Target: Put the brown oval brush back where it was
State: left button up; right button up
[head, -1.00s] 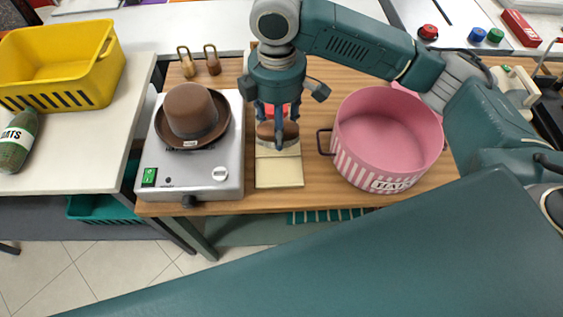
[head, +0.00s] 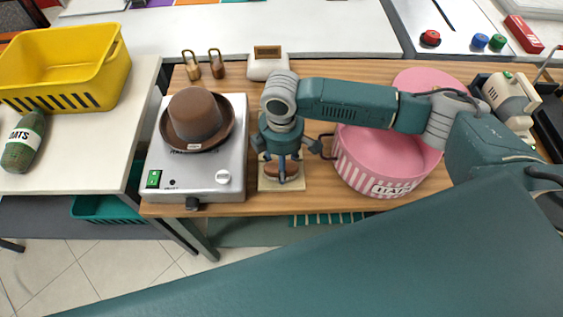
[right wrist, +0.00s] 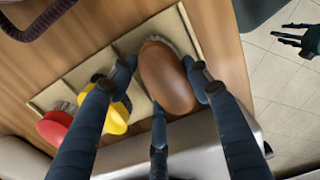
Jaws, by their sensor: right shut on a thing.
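The brown oval brush (right wrist: 167,80) is between the fingers of my right gripper (head: 287,173), which is shut on it. In the head view the brush (head: 289,170) is over the front part of a beige sectioned board (head: 268,184). In the right wrist view it covers part of the board's end section (right wrist: 170,28); I cannot tell whether it touches the board. A yellow brush (right wrist: 117,118) and a red brush (right wrist: 55,125) lie on the board's other sections, partly behind a finger. My left gripper (right wrist: 292,35) shows small in the right wrist view, fingers spread, over the floor.
A grey hot plate (head: 200,178) with a brown hat (head: 195,118) stands left of the board. A pink striped hat box (head: 385,160) stands close on the right. Two brass padlocks (head: 204,65) and a white display device (head: 268,65) are behind.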

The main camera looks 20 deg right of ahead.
jog(key=shift+f, duration=0.1)
jog(key=o, duration=1)
notch_tip(320, 180, up, 12)
jog(key=shift+r+b, duration=0.2)
jog(key=shift+b, duration=0.65)
